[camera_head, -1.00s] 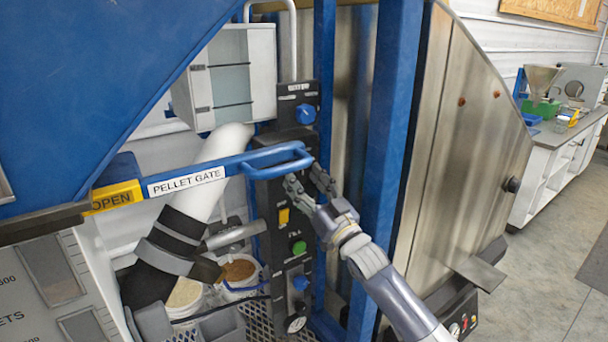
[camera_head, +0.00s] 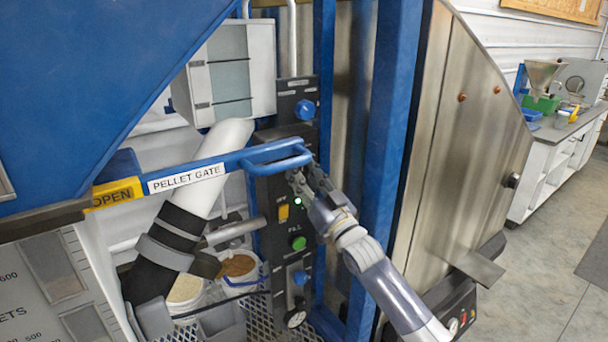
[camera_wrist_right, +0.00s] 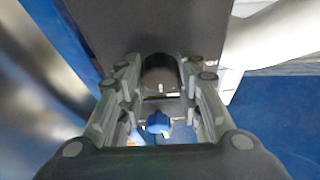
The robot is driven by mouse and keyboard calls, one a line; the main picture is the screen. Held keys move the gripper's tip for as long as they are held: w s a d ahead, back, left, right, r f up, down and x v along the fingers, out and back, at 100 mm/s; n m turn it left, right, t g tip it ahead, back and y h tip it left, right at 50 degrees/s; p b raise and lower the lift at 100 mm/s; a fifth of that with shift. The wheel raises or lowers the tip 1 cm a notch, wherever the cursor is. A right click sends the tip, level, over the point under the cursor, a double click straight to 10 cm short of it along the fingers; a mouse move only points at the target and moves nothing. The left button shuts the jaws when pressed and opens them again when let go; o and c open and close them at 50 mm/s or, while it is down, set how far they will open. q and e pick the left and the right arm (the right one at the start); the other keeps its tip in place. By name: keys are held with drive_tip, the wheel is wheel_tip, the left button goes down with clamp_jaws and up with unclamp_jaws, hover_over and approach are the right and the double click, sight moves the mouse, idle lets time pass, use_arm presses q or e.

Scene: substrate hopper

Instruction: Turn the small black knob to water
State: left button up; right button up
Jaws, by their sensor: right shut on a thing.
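The small black knob (camera_wrist_right: 160,70) shows in the right wrist view as a dark rounded piece on the black panel, between my fingers. In the head view it is hidden behind my right gripper (camera_head: 308,180), which is at the upper middle of the control panel (camera_head: 268,215), just under the blue handle. My right gripper is shut on the knob; its two fingers lie along the knob's sides in the wrist view (camera_wrist_right: 158,85). The knob's pointer and the water marking cannot be read. My left gripper is not in view.
The blue pellet gate handle (camera_head: 275,158) crosses close above my right gripper. A blue knob (camera_head: 305,110) sits higher on the panel. A blue post (camera_head: 385,150) stands at right.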

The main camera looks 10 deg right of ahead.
drive_tip(key=shift+a+m+h+p, duration=0.1)
drive_tip(key=shift+m+h+p, duration=1.2)
drive_tip(key=shift+m, duration=1.3)
drive_tip(key=shift+m+h+p, duration=1.15)
drive_tip(key=shift+m+h, duration=0.25)
drive_tip(key=shift+m, duration=1.2)
drive_tip(key=o, duration=1.1)
drive_tip(key=shift+c, duration=0.2)
drive_tip(key=v, duration=1.2)
